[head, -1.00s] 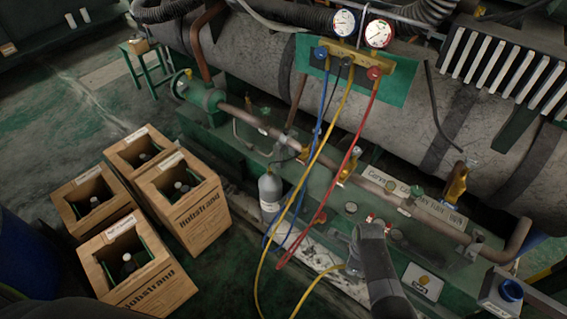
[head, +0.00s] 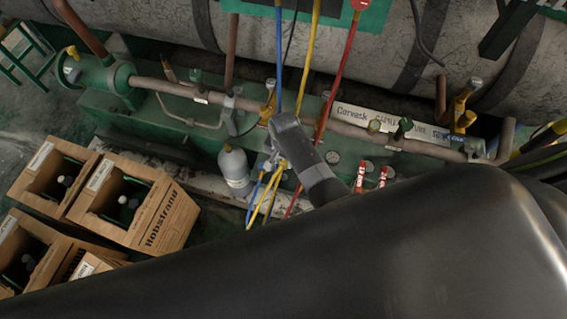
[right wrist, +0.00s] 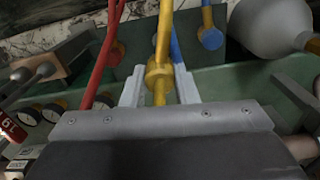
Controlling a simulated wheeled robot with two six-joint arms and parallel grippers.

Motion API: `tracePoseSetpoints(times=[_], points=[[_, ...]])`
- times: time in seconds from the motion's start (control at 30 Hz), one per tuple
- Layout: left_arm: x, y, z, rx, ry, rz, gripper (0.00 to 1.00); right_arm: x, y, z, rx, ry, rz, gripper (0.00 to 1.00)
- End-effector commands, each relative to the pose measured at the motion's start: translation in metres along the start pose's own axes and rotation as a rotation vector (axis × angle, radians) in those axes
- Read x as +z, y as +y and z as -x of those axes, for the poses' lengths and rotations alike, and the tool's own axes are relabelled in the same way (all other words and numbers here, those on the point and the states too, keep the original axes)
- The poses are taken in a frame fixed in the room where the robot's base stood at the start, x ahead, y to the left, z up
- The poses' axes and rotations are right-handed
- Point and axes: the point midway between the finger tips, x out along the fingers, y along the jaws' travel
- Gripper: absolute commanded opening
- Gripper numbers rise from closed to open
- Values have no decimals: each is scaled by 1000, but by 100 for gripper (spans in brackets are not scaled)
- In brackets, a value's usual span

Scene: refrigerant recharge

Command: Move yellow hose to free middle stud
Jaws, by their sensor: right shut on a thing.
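The yellow hose (head: 311,55) hangs down from the top of the head view and loops low beside my right gripper (head: 273,160). In the right wrist view, my right gripper (right wrist: 159,88) is shut on the brass end fitting of the yellow hose (right wrist: 159,77). The blue hose (head: 279,62) and red hose (head: 340,62) hang on either side. In the wrist view, a blue hose end (right wrist: 210,38) and a red hose end (right wrist: 116,52) sit at the green frame. I cannot make out the free middle stud. My left gripper is not in view.
A grey cylinder (head: 234,170) stands close left of my right gripper. Copper pipe (head: 215,98) and valves run along the green base behind. Cardboard crates with bottles (head: 165,222) stand on the floor at left. My own dark arm covers the lower right.

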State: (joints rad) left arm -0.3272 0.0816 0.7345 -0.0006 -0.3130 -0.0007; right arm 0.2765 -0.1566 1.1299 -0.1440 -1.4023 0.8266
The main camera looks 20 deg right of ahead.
Motion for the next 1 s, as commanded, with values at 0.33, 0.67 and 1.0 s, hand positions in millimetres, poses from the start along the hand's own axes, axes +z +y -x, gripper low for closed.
tracePoseSetpoints(times=[0.33, 0.67, 1.0], points=[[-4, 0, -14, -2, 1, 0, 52, 0, 0, -9, -1, 0, 198, 5], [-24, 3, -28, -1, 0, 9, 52, 0, 0, -34, -1, 0, 196, 5], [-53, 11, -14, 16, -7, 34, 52, 0, 0, -54, 0, 0, 196, 5]])
